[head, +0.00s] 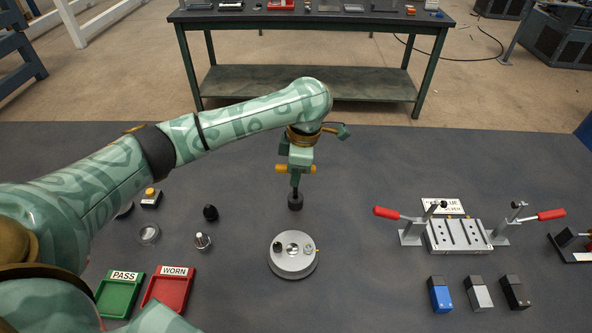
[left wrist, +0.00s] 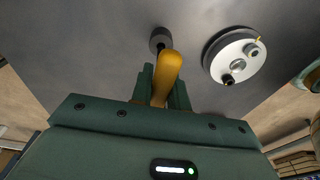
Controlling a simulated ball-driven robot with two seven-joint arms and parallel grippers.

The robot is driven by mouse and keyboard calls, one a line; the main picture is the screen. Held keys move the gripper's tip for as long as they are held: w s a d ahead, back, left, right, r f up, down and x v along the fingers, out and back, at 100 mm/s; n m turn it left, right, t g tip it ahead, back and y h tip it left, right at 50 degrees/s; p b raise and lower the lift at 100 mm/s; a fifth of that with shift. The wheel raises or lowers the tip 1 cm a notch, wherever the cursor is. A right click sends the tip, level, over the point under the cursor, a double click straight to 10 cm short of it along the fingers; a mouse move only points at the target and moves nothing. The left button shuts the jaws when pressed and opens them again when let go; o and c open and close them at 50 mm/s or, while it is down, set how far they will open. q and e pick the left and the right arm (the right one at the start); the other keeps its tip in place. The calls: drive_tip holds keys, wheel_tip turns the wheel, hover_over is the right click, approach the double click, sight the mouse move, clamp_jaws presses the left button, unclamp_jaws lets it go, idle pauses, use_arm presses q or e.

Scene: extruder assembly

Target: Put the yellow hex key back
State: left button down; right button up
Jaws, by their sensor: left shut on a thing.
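My left gripper (head: 296,168) is shut on the yellow hex key (head: 310,169), holding it by its yellow handle above the middle of the table. The handle (left wrist: 168,75) also shows between the fingers in the left wrist view. A small dark round holder (head: 295,202) stands on the table directly below the gripper, and it shows beyond the handle in the left wrist view (left wrist: 159,38). A dark shaft runs between the handle and the holder. I cannot tell how deep the shaft sits in it. My right gripper is not in view.
A round silver fixture (head: 293,264) stands just in front of the holder. A clamp jig (head: 458,236) with red handles is at right, with several small blocks before it. Green (head: 119,297) and red (head: 168,293) trays are front left. The table behind the holder is clear.

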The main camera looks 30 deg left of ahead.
sight(294, 194)
use_arm(q)
drive_tip(key=shift+f+b, duration=0.85)
drive_tip(key=shift+f, duration=1.1)
drive_tip(key=c, duration=1.3)
unclamp_jaws()
drive_tip(key=r+p, duration=0.2)
drive_tip(key=r, duration=0.3)
drive_tip(key=d+r+p, duration=0.1)
drive_tip(key=r+p, duration=0.1)
drive_tip(key=r, duration=0.3)
drive_tip(key=w+d+r+p, duration=0.1)
drive_tip(key=r+p, duration=0.1)
drive_tip(key=r, duration=0.4)
drive_tip(key=shift+r+p, duration=0.1)
drive_tip(key=shift+p, duration=0.25)
